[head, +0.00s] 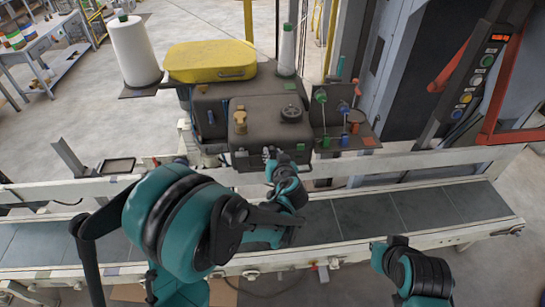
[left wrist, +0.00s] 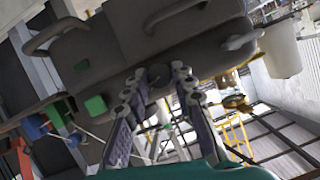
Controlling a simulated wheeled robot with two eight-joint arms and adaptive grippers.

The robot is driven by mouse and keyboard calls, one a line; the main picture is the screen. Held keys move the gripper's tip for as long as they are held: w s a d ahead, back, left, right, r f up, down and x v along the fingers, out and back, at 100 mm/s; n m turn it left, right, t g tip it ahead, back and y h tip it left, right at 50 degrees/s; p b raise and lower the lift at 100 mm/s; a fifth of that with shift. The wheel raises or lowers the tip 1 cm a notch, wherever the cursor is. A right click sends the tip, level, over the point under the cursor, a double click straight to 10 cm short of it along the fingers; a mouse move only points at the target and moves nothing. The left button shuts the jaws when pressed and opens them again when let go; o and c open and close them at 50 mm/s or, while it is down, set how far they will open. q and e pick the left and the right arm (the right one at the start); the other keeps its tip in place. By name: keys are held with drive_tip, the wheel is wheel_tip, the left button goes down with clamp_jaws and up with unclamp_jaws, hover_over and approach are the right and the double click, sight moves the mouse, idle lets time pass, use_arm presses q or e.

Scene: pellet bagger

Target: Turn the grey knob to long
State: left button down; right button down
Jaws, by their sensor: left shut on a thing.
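The dark grey sewing head (head: 262,122) stands behind the conveyor in the head view. My left gripper (head: 270,154) is at its lower front face. In the left wrist view the two fingers of my left gripper (left wrist: 159,82) are closed around a small dark grey knob (left wrist: 158,71) on the machine's face. The knob is mostly hidden by the fingertips, and in the head view the gripper covers it. No pointer or "long" mark can be read. Of my right arm only a part shows at the lower right; its gripper is out of view.
A black dial (head: 291,114) and a tan knob (head: 240,121) sit on top of the machine. A yellow cover (head: 211,62), a white thread cone (head: 134,52) and a thread stand (head: 345,118) surround it. The conveyor belt (head: 370,212) in front is empty.

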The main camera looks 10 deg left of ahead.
use_arm(q)
drive_tip(key=m+y+b, duration=0.2)
drive_tip(key=m+b, duration=0.2)
drive_tip(key=b, duration=0.1)
drive_tip(key=shift+w+d+f+y, duration=0.1)
drive_tip(key=shift+d+f+y, duration=0.15)
drive_tip(key=shift+y, duration=0.15)
drive_tip(key=shift+m+y+b, duration=0.8)
drive_tip(key=shift+m+b, duration=0.4)
drive_tip(key=shift+m, duration=0.1)
drive_tip(key=shift+r, duration=0.1)
drive_tip(key=c, duration=1.3)
unclamp_jaws()
drive_tip(key=shift+o, duration=0.2)
drive_tip(key=shift+d, duration=0.1)
drive_tip(key=v, duration=1.2)
